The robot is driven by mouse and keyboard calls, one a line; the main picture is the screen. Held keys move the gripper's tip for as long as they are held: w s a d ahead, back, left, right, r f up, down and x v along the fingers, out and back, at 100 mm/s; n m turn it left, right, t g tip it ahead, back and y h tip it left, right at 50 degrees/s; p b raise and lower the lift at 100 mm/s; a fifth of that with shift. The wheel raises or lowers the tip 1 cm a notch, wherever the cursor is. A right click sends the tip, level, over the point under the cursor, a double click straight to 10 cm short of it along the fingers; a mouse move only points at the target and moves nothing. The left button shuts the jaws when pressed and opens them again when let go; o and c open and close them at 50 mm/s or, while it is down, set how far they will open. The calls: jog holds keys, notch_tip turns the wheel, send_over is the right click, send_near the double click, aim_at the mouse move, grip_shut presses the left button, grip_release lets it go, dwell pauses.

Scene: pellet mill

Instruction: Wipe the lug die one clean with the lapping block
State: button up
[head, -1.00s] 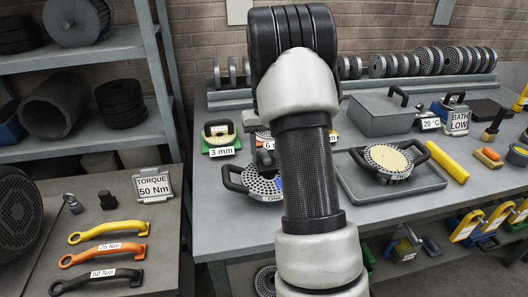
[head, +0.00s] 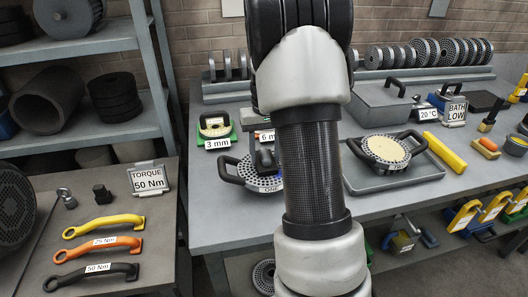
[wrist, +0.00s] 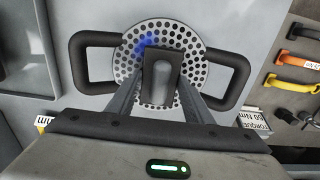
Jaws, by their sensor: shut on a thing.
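The lug die one (head: 262,181) is a round grey perforated plate with two black loop handles. It lies on the bench, partly hidden behind my arm in the head view. In the wrist view the die (wrist: 190,52) fills the upper middle, and a blue smear (wrist: 148,44) shows on its upper left face. My gripper (wrist: 160,85) is shut on a dark grey block (wrist: 163,57), which looks like the lapping block. The block is over the middle of the die; I cannot tell whether it touches the face.
A tray (head: 402,184) with another handled die (head: 385,150) is to the right of my arm. A yellow bar (head: 445,153) lies beyond it. A 3 mm plate (head: 215,130) sits behind the die. At left, a separate table holds several coloured wrenches (head: 103,225).

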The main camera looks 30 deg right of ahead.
dwell(0.7)
jog(key=shift+s+a+b, duration=0.2)
jog(key=shift+s, duration=0.5)
jog(key=shift+s+a+b, duration=0.2)
jog(key=shift+s, duration=0.45)
jog(key=shift+w+d+p, duration=0.2)
jog(key=shift+w+p, duration=0.1)
jog(key=shift+w, duration=0.4)
jog(key=shift+w+d+p, duration=0.25)
jog(key=shift+w+p, duration=0.05)
jog(key=shift+w, duration=0.45)
jog(key=shift+w+d+p, duration=0.2)
jog(key=shift+w+p, duration=0.1)
jog(key=shift+w, duration=0.4)
jog(key=shift+s, duration=0.15)
jog(key=shift+s+a+b, duration=0.2)
jog(key=shift+s+b, duration=0.05)
jog(key=shift+s, duration=0.45)
jog(key=shift+s+a+b, duration=0.25)
jog(key=shift+s, duration=0.4)
jog(key=shift+s+a+b, duration=0.2)
jog(key=shift+s+b, duration=0.05)
jog(key=shift+s, duration=0.45)
